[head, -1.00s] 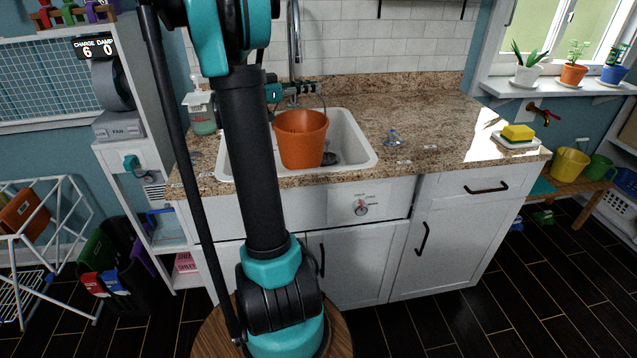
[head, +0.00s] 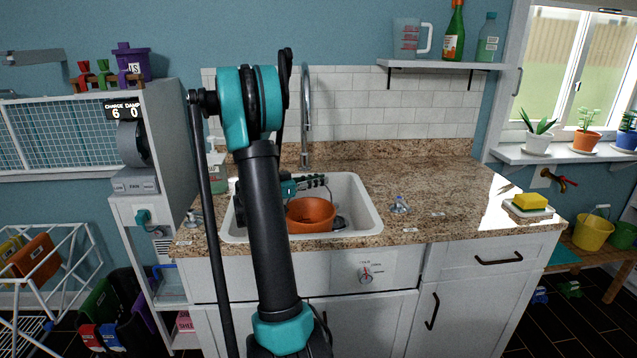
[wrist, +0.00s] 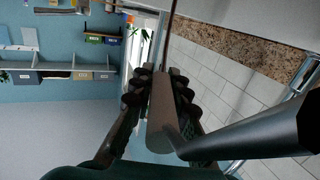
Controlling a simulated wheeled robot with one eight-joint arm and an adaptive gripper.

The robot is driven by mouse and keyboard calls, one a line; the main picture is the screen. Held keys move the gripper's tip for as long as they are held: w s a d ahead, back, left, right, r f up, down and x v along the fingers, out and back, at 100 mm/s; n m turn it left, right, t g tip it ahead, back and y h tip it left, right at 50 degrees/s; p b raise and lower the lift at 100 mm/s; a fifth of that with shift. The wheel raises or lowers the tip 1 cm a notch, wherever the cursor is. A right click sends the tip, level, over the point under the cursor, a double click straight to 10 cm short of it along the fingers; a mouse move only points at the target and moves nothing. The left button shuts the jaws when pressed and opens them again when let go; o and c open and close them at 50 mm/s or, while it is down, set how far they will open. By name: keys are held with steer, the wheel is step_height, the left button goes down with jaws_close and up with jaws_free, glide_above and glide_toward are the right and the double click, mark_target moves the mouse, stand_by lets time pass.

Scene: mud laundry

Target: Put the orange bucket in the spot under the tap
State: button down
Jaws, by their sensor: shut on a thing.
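The orange bucket (head: 311,214) is in the white sink basin (head: 360,205), its lower part hidden by the basin's front. Its thin handle rises to my gripper (head: 316,182), which is above the bucket. In the wrist view my gripper (wrist: 160,88) is shut around a grey-brown cylinder, which looks like the handle's grip. A tall chrome tap (head: 306,115) stands behind the sink. I cannot tell whether the bucket touches the basin floor.
A soap bottle (head: 215,172) stands left of the sink. A small clear-and-blue item (head: 399,205) and a yellow sponge (head: 531,201) on a dish are on the counter. A yellow bucket (head: 592,232) sits on a low bench at right. Counter between is mostly clear.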

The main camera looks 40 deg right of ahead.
steer(key=shift+f, duration=0.3)
steer(key=c, duration=1.5)
jaws_free()
steer(key=shift+r, duration=0.15)
steer(key=shift+w+a, duration=0.1)
steer(key=shift+a, duration=0.3)
steer(key=a, duration=0.4)
steer(key=w+a, duration=0.1)
steer(key=a, duration=0.1)
steer(key=shift+a+r, duration=0.2)
steer(key=shift+a, duration=0.15)
